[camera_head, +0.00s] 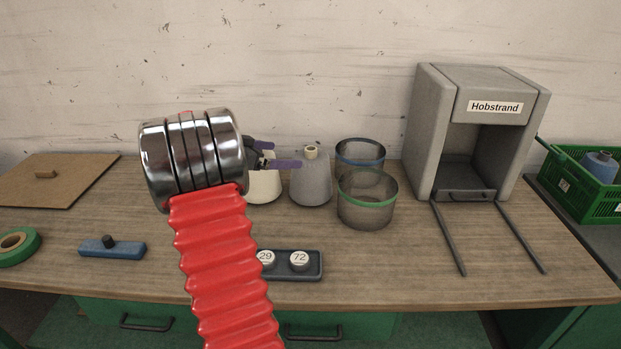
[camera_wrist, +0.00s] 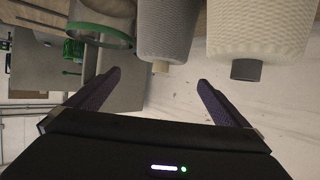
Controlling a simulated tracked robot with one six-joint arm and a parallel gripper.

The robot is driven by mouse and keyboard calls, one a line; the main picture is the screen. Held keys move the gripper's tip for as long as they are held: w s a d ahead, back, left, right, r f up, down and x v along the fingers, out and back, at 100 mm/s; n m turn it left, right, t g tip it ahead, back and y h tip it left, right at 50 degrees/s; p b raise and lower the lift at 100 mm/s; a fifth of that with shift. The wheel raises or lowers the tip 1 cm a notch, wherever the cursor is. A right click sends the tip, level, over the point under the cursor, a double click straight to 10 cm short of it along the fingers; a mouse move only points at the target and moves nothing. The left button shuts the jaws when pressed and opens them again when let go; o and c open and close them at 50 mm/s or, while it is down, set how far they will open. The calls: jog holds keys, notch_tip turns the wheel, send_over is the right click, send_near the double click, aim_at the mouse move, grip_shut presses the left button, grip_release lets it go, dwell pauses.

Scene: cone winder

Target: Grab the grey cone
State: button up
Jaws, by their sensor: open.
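The grey cone (camera_head: 311,183) stands upright on the bench with a cream tip, just right of a white cone (camera_head: 263,188) in the head view. My gripper (camera_head: 282,156) is open, its purple fingers pointing right at about the height of the cone tips, partly in front of the white cone. In the wrist view, which is upside down, the grey cone (camera_wrist: 167,25) is ahead, its tip near the line between my open fingertips (camera_wrist: 159,78). The white cone (camera_wrist: 260,25) with a dark grey tip is to its right. Nothing is between the fingers.
Two mesh baskets, green-rimmed (camera_head: 367,211) and blue-rimmed (camera_head: 361,150), stand right of the grey cone. A grey Hobstrand housing (camera_head: 433,130) is farther right. A dark tray with numbered knobs (camera_head: 312,272) lies in front. A green tape roll (camera_head: 30,254) and blue block (camera_head: 125,250) lie left.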

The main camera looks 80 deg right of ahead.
aim_at(306, 154)
jog(key=x, duration=0.8)
jog(key=shift+d, duration=0.1)
jog(key=shift+f, duration=0.1)
jog(key=shift+x, duration=2.55)
jog(key=shift+w+d, duration=0.1)
jog(key=shift+c, duration=0.5)
jog(key=c, duration=1.7)
jog(key=shift+c, duration=0.2)
jog(key=shift+r, duration=0.2)
